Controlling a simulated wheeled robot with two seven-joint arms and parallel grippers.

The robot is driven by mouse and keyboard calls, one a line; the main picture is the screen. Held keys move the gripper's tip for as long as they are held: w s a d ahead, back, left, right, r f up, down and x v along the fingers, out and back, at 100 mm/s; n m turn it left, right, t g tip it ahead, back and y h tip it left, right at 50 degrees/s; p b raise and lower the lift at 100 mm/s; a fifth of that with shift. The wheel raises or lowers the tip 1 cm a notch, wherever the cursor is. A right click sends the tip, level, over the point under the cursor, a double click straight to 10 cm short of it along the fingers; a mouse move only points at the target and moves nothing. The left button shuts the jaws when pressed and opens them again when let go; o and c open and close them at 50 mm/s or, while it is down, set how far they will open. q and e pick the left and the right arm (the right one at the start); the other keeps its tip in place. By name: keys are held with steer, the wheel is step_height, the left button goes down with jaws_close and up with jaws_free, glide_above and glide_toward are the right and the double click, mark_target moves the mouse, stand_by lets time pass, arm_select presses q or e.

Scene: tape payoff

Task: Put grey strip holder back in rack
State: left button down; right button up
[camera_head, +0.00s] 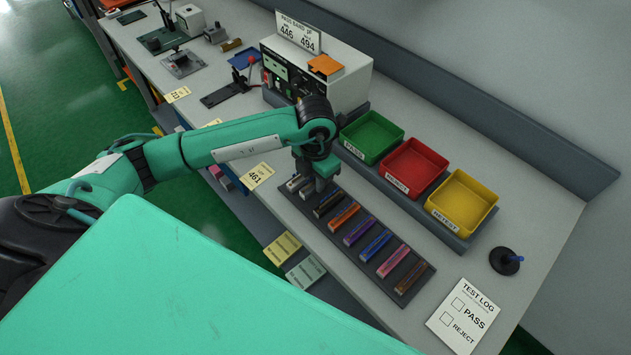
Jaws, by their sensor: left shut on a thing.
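The dark rack (425,276) lies on the bench with several coloured strip holders in a row across it. My left gripper (319,186) points down over the rack's far left end, and is shut on what looks like the grey strip holder (307,190). The grey holder is at the rack's slots, partly hidden by the fingers; I cannot tell whether it is seated. A pale holder (293,182) is beside it at the end, and a black one (328,204) is on the other side. My right gripper is not in view.
Green (372,136), red (414,167) and yellow (462,202) bins stand behind the rack. A test instrument (320,75) is further back. A test log sheet (464,318) and a black round stand (505,261) are at the right. The bench in front of the rack is narrow.

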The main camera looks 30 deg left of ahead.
arm_select(q)
step_height(320, 180, down, 2)
steer(key=shift+f, duration=0.1)
steer(key=shift+f, duration=0.1)
steer(key=shift+f, duration=0.15)
steer(key=c, duration=1.3)
jaws_free()
